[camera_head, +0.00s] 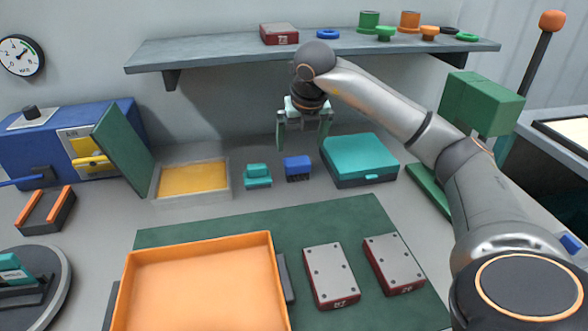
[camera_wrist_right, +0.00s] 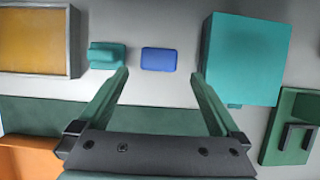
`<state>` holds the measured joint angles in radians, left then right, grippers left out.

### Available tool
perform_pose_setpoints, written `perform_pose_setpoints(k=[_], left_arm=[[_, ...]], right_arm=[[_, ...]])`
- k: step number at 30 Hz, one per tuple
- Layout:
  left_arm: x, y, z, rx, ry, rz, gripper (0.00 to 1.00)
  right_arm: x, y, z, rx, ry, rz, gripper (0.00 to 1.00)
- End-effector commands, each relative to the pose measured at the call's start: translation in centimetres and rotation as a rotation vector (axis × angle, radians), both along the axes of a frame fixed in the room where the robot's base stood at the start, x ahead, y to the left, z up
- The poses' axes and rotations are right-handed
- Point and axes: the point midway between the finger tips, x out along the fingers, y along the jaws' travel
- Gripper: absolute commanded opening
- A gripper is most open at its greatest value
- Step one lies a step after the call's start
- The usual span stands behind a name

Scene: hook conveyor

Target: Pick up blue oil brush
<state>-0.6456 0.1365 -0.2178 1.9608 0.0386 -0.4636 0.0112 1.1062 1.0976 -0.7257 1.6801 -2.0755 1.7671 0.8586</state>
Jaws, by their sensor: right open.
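The blue oil brush (camera_head: 297,168) stands on the grey table between a teal block-shaped item (camera_head: 257,175) and a teal case (camera_head: 360,162), its dark bristles showing underneath. In the right wrist view the blue brush (camera_wrist_right: 158,60) lies ahead of and between the fingertips. My right gripper (camera_head: 304,146) is open and empty above the brush, with one green finger on each side. It also shows open in the right wrist view (camera_wrist_right: 160,78), and its fingers do not touch the brush. My left gripper is not in view.
An open box with an orange-yellow inside (camera_head: 190,178) stands left of the teal item. A shelf (camera_head: 230,50) hangs above and behind. An orange tray (camera_head: 205,285) and two red-and-grey blocks (camera_head: 330,272) lie on the green mat (camera_head: 330,215) in front.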

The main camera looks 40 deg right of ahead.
Motion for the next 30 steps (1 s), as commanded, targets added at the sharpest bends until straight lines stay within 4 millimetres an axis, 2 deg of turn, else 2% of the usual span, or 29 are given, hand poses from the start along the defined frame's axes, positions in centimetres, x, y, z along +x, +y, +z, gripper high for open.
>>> perform_pose_setpoints(k=[3,11,19,29,30], left_arm=[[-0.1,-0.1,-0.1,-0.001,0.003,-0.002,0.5],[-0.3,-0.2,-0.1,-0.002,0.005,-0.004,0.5],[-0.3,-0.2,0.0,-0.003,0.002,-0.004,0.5],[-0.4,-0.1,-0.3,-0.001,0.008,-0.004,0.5],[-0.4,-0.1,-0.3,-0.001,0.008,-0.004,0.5]], right_arm=[[0.7,-0.3,-2.1,0.002,0.003,0.001,1.0],[1.4,-0.6,-4.1,0.002,0.001,0.005,1.0],[2.5,-1.3,-7.7,0.003,0.002,0.003,1.0],[2.9,-1.5,-8.4,0.003,-0.001,0.006,1.0],[2.9,-1.4,-8.4,0.002,0.0,0.005,0.95]])
